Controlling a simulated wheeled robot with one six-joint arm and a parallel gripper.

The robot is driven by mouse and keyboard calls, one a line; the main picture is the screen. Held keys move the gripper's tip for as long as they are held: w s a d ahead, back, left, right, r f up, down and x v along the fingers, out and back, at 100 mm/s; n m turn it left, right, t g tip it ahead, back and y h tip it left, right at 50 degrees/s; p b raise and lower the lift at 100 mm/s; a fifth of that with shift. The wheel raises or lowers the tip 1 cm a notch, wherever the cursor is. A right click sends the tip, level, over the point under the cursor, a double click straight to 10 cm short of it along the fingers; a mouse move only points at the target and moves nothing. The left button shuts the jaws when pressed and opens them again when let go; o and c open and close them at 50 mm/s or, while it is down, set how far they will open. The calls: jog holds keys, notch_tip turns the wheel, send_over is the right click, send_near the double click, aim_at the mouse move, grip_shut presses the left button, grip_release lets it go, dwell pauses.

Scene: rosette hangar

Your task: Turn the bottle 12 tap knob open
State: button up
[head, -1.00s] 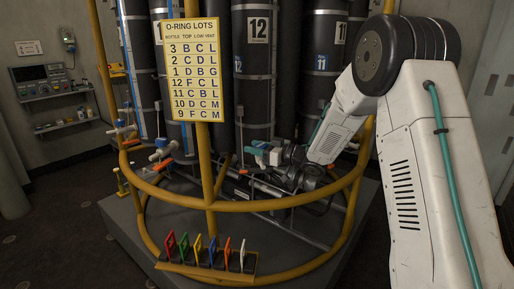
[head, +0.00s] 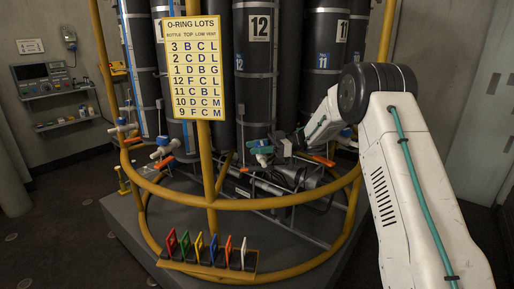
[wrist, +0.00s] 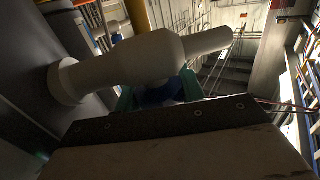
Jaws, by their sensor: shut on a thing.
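Bottle 12 (head: 259,75) is a tall black cylinder with a white 12 label, standing behind the yellow frame. My gripper (head: 262,150), with teal fingers, is at the low front of this bottle. In the wrist view a pale tap body (wrist: 120,62) runs from the dark bottle wall at left to a spout at upper right. Below and behind it, a blue knob (wrist: 160,95) sits between the teal fingers of my gripper (wrist: 158,100), which is shut on it. The knob is partly hidden by the tap body and gripper; its angle cannot be told.
A yellow ring rail (head: 290,200) and post stand in front of the bottles, with a lot sign (head: 194,68) on the post. Other taps with orange levers (head: 165,162) are to the left. A rack of coloured tags (head: 210,262) sits low in front.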

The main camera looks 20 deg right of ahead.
jog(key=shift+d+r+n+g, duration=0.1)
jog(key=shift+r+n+g, duration=0.15)
jog(key=shift+g, duration=0.25)
jog(key=o, duration=1)
jog(key=shift+w+f, duration=0.1)
jog(key=shift+w+d, duration=0.2)
jog(key=shift+d, duration=3.7)
